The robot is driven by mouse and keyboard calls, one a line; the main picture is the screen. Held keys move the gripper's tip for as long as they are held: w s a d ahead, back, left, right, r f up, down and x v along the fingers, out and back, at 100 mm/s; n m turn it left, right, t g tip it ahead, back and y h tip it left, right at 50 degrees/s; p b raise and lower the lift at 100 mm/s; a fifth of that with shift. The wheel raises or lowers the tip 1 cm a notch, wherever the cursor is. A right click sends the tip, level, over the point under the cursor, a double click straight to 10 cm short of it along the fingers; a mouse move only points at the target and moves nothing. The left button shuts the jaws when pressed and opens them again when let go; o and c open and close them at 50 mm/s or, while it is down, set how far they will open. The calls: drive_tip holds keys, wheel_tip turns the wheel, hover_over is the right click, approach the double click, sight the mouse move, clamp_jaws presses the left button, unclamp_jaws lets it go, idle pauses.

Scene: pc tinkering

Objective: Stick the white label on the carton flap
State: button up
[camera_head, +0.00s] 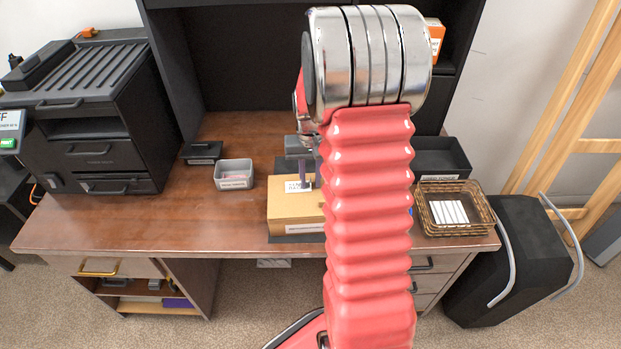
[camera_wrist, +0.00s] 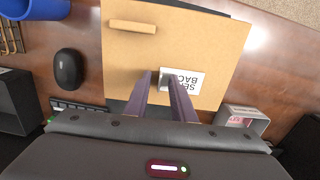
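The tan carton (camera_head: 283,213) sits on the desk, partly hidden by my arm in the head view. In the wrist view its broad top face (camera_wrist: 200,40) fills the middle. The white label (camera_wrist: 190,79), with dark print, lies against that face near its lower edge. It also shows in the head view (camera_head: 293,187). My gripper (camera_wrist: 158,72) points down over the carton. Its two purple-grey fingers are apart, with the right fingertip overlapping the label's left part. I cannot tell whether that finger touches the label.
A small grey bin (camera_head: 234,173) stands left of the carton. A woven basket (camera_head: 433,215) with white strips and a black tray (camera_head: 440,150) stand right. A black mouse (camera_wrist: 68,69) and a blue round object (camera_wrist: 35,8) are close by. The desk's front left is clear.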

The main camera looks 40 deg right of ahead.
sight(310, 181)
wheel_tip(310, 181, up, 14)
idle(0.8)
drive_tip(key=shift+f, duration=0.15)
idle(0.4)
